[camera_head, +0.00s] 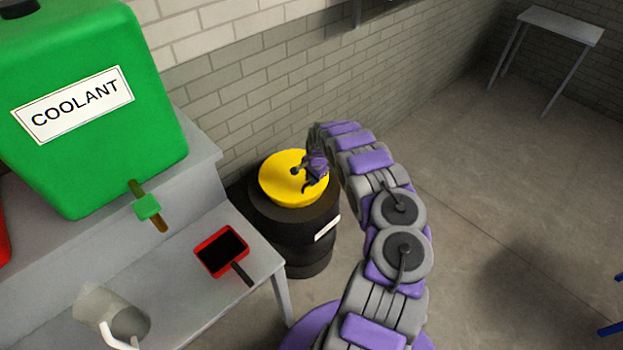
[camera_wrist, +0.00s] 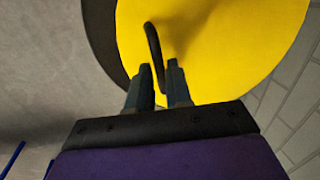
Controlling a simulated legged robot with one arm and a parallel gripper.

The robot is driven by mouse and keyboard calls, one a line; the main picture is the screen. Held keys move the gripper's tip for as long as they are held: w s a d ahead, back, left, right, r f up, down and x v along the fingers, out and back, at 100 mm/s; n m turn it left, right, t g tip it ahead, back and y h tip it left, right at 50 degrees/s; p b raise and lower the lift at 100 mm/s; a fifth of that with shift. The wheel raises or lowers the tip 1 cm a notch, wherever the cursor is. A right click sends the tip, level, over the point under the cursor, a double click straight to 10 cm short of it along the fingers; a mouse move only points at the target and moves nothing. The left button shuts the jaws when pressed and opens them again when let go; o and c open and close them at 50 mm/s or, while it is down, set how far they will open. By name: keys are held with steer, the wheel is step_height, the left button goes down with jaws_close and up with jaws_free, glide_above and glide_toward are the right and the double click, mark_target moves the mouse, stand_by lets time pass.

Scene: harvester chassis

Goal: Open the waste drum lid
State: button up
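The waste drum (camera_head: 290,238) is a black barrel with a white label, standing on the floor by the wall. Its round yellow lid (camera_head: 277,187) lies on top and looks closed. The lid also fills much of the wrist view (camera_wrist: 230,50). A thin black curved handle (camera_wrist: 153,45) rises from the lid. My gripper (camera_head: 299,179) is over the lid. In the wrist view my gripper (camera_wrist: 159,68) has its two fingers apart, with the handle running between them. A narrow gap shows beside the handle, and whether either finger touches it is unclear.
A grey bench (camera_head: 190,305) stands left of the drum. On it are a green coolant tank (camera_head: 95,160), a red-rimmed scoop-like tool (camera_head: 221,251) and a grey jug (camera_head: 112,310). A brick wall is behind. Open floor lies right, with a small table (camera_head: 560,24) far back.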

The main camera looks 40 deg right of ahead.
jaws_close()
steer(key=shift+r, duration=0.1)
stand_by(0.3)
